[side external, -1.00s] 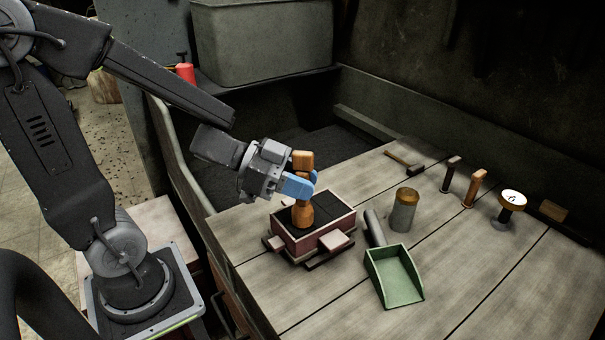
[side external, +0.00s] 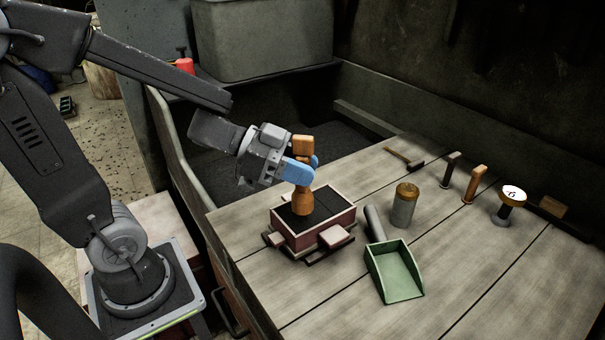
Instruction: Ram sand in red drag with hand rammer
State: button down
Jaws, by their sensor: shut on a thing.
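The red drag (side external: 308,236) is a reddish open box on the wooden bench, with dark sand (side external: 330,204) filling it close to the rim. My gripper (side external: 301,172), with blue fingers, is shut on the wooden hand rammer (side external: 303,201) around its narrow middle. The rammer stands roughly upright over the left half of the drag. Its wide lower end is at or just above the sand; I cannot tell whether it touches.
A green scoop (side external: 394,272) lies right of the drag, and a brass-topped canister (side external: 404,207) stands behind it. A hammer (side external: 404,157) and several handled tools, including a dial-topped one (side external: 509,203), line the bench's back right. The front right bench is clear.

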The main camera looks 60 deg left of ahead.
aim_at(292, 138)
jog(key=shift+r, duration=2.5)
jog(key=c, duration=1.4)
grip_release()
jog(key=shift+c, duration=0.2)
grip_shut()
jog(key=shift+a+f, duration=1.75)
jog(key=shift+f, duration=0.25)
